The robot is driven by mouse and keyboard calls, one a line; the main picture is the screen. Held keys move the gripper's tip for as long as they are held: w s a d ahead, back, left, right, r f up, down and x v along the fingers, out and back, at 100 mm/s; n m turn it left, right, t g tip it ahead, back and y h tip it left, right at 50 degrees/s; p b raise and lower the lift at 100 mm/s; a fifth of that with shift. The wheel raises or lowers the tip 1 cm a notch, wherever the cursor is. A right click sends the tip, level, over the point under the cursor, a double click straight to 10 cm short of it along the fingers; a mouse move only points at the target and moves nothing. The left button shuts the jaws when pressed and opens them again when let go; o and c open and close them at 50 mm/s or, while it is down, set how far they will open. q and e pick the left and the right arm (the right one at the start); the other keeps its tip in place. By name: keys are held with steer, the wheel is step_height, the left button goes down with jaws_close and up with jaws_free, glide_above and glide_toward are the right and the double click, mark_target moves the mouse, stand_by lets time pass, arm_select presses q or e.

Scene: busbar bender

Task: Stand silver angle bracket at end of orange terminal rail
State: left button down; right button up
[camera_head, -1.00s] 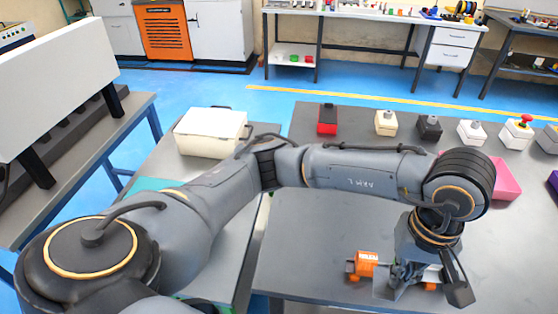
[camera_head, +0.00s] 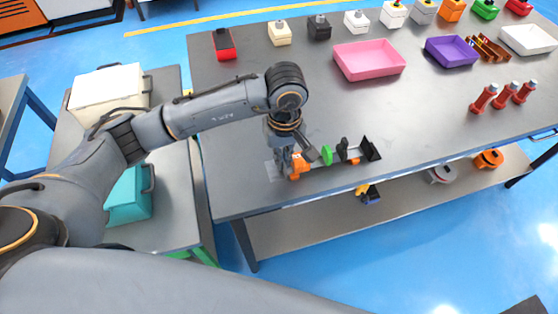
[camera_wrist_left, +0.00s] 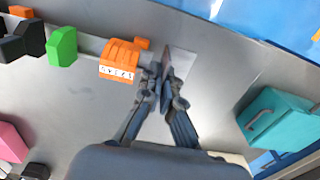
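The orange terminal block (camera_head: 299,168) sits at the left end of a rail near the table's front edge. It shows with a white numbered label in the left wrist view (camera_wrist_left: 120,60). A green plate (camera_head: 327,155) and black parts (camera_head: 370,149) stand further along the rail. My left gripper (camera_wrist_left: 162,85) is beside the orange block's free end, low over the table. A thin grey plate, seemingly the silver angle bracket (camera_wrist_left: 166,64), stands edge-on between its fingertips. In the head view my left gripper (camera_head: 285,160) largely hides it. My right gripper is out of view.
A light patch (camera_wrist_left: 182,63) lies on the table beside the plate. Pink (camera_head: 369,60) and purple (camera_head: 451,51) trays, red posts (camera_head: 484,98) and a row of button boxes are further away. A teal case (camera_head: 130,195) is on the side table. The table's middle is clear.

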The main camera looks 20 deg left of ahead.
arm_select(q)
steer(key=shift+w+a+f, duration=0.25)
steer(key=shift+a+f, duration=0.15)
steer(key=shift+f, duration=0.1)
steer(key=f+p, duration=0.2)
steer(key=f, duration=0.1)
steer(key=shift+a, duration=0.2)
steer(key=shift+f, duration=0.25)
steer(key=shift+w+f+b, duration=0.1)
steer(key=shift+f+b, duration=0.1)
steer(key=shift+b, duration=0.1)
steer(key=c, duration=1.8)
jaws_free()
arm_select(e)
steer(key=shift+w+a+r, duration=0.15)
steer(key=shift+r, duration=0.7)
arm_select(q)
steer(key=shift+r, duration=0.2)
step_height(320, 180, up, 12)
steer(key=b, duration=0.3)
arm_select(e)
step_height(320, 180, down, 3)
